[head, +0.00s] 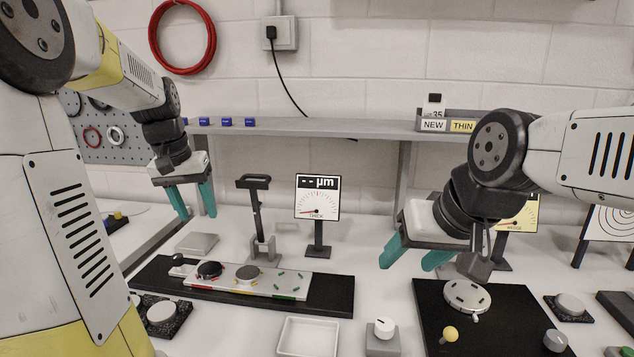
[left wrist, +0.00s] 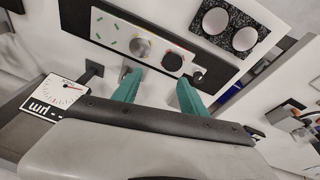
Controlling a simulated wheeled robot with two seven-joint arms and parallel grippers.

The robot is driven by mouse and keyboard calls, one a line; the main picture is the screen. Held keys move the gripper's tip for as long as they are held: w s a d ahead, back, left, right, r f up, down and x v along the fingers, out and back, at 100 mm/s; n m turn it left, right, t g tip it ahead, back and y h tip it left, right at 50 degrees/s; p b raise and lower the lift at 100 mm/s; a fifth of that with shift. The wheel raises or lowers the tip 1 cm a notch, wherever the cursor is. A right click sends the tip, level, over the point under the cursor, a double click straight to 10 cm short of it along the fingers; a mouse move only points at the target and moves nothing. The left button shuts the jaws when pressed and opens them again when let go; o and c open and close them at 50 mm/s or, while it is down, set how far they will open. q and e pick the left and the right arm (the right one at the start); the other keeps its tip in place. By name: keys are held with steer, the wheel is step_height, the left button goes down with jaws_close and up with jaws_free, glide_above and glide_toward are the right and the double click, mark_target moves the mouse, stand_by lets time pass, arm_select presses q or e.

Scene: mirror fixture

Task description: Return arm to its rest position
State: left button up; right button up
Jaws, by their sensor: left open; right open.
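My left gripper (head: 194,200) hangs at the left above the bench, its teal fingers apart with nothing between them. In the left wrist view its fingers (left wrist: 156,92) also show apart and empty, with the fixture plate beyond them. My right gripper (head: 412,256) is at the right, its teal fingers apart and empty, left of the round white disc (head: 466,296) on a black mat.
A dial stand (head: 317,205) and a black-handled press (head: 256,215) stand behind the plate. A grey shelf (head: 350,131) runs along the wall. A white tray (head: 307,337) and a white-knobbed block (head: 383,340) are in front. A yellow-balled knob (head: 450,334) stands on the right mat.

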arm_select(q)
steer(key=s+d+t, duration=0.1)
steer(key=s+d, duration=0.5)
steer(key=s, duration=0.3)
steer(key=s+d+m+t+h, duration=0.1)
steer(key=s+d+t, duration=0.1)
steer(key=s+d, duration=0.5)
steer(key=s, duration=0.2)
steer(key=shift+s+r+t, duration=0.3)
steer(key=shift+s, duration=0.05)
steer(key=shift+c, duration=0.2)
